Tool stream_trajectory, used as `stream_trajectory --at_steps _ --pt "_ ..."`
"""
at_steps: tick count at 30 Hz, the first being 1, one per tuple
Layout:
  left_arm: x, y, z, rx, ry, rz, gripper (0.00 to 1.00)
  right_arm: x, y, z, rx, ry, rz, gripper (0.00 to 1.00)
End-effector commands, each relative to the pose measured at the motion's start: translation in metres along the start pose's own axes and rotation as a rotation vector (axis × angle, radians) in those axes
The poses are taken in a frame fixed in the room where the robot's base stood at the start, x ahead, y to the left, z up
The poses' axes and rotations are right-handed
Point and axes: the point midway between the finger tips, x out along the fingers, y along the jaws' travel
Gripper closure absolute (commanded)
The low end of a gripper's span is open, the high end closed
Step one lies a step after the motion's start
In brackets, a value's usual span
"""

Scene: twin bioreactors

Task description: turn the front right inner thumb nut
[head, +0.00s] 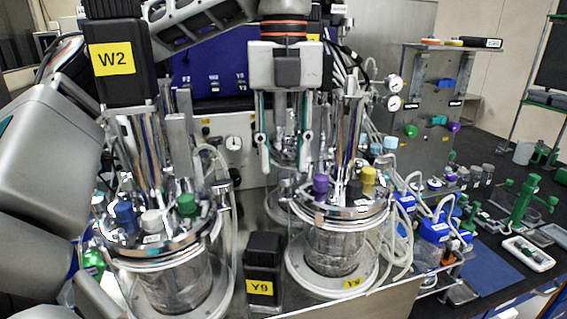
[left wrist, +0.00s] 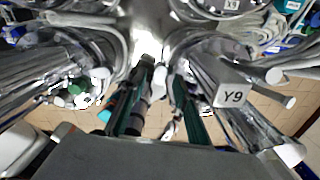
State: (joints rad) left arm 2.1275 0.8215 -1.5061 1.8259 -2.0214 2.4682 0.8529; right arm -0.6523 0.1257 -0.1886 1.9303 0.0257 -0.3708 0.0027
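My left gripper (head: 284,152) points down behind the right-hand glass vessel (head: 335,250), between the two front reactors. Its two fingers are apart, with shiny metal showing between and behind them. In the left wrist view the teal-lined fingers (left wrist: 160,105) are also apart, and I see nothing clamped between them. The right-hand vessel has a metal head plate (head: 340,212) with purple (head: 321,186) and yellow (head: 368,177) caps. The front right inner thumb nut cannot be singled out among the shiny fittings. My right gripper is not in view.
The left reactor carries a black W2 motor (head: 118,60) and blue, white and green caps. A black Y9 block (head: 263,268) stands between the vessels. Tubing (head: 403,245) and blue-capped bottles (head: 433,230) crowd the right. A green stand (head: 522,203) is on the black bench.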

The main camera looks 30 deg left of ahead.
Motion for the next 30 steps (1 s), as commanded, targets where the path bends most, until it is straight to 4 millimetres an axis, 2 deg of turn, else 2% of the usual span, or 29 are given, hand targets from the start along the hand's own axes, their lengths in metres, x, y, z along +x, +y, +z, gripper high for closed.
stream_trajectory --at_steps 6,12,15,20,30 --pt "-0.047 -0.001 0.0 -0.003 -0.005 -0.004 0.69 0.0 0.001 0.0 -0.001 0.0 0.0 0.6" --pt "-0.08 -0.001 0.0 -0.002 -0.003 -0.002 0.69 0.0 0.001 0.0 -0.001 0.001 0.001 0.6" --pt "-0.09 0.0 0.0 0.0 -0.002 -0.001 0.69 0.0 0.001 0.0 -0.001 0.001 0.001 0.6" --pt "-0.099 0.0 -0.001 0.0 -0.001 0.0 0.69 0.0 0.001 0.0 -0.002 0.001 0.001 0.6" --pt "-0.099 0.0 -0.001 0.001 0.0 0.0 0.69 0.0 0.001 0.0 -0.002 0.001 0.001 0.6"
